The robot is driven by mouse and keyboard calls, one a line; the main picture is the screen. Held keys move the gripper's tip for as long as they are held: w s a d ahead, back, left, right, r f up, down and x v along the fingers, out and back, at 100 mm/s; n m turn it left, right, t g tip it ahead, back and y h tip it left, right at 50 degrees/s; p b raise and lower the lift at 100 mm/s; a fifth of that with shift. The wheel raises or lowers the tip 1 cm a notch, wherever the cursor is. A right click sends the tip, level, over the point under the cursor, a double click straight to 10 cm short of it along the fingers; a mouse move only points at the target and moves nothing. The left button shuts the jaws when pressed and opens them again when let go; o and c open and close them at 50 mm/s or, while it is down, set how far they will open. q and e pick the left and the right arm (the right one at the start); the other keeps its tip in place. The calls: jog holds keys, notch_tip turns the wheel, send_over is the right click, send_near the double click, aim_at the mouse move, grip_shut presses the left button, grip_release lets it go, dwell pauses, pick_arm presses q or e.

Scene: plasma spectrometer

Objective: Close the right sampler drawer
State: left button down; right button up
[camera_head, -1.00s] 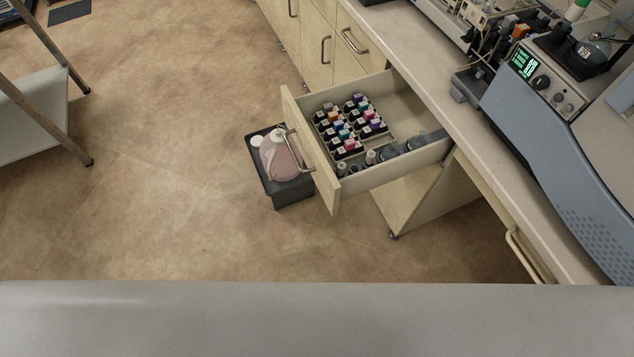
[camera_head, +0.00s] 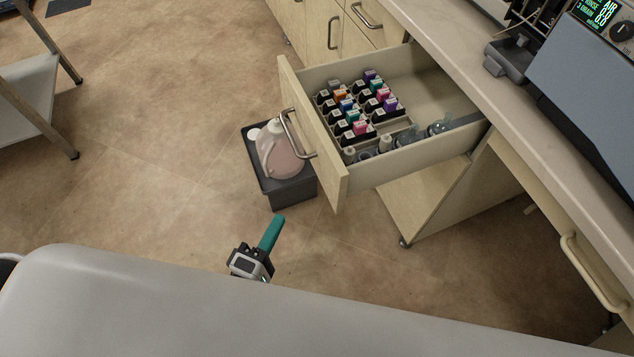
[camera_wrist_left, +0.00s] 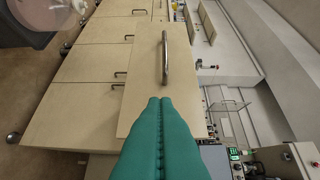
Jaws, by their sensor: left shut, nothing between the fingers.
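The sampler drawer (camera_head: 410,165) stands pulled out from under the bench, with vials and bottles inside. Its front panel (camera_head: 312,140) carries a metal bar handle (camera_head: 297,134). In the left wrist view, the drawer front (camera_wrist_left: 141,65) faces the camera, with its handle (camera_wrist_left: 165,57) just beyond the fingertips. My left gripper (camera_head: 277,219) has teal fingers and is shut and empty, in front of the drawer and apart from it in the head view. Its fingers fill the lower middle of the left wrist view (camera_wrist_left: 160,101). My right gripper is not in view.
A dark bin (camera_head: 292,190) holding a pinkish jug (camera_head: 280,155) stands on the floor beside the drawer front. The bench top (camera_head: 520,125) carries a blue-grey instrument (camera_head: 590,95). A metal-legged table (camera_head: 25,95) stands at left. Open floor (camera_head: 150,170) lies between.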

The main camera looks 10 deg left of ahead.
pick_arm(q)
send_near(322, 167)
jog(key=w+a, duration=0.2)
jog(key=w, duration=0.1)
jog(key=shift+w+d, duration=1.15)
jog(key=shift+w+d+f, duration=0.1)
jog(key=shift+w+d, duration=0.15)
jog(key=shift+d, duration=0.1)
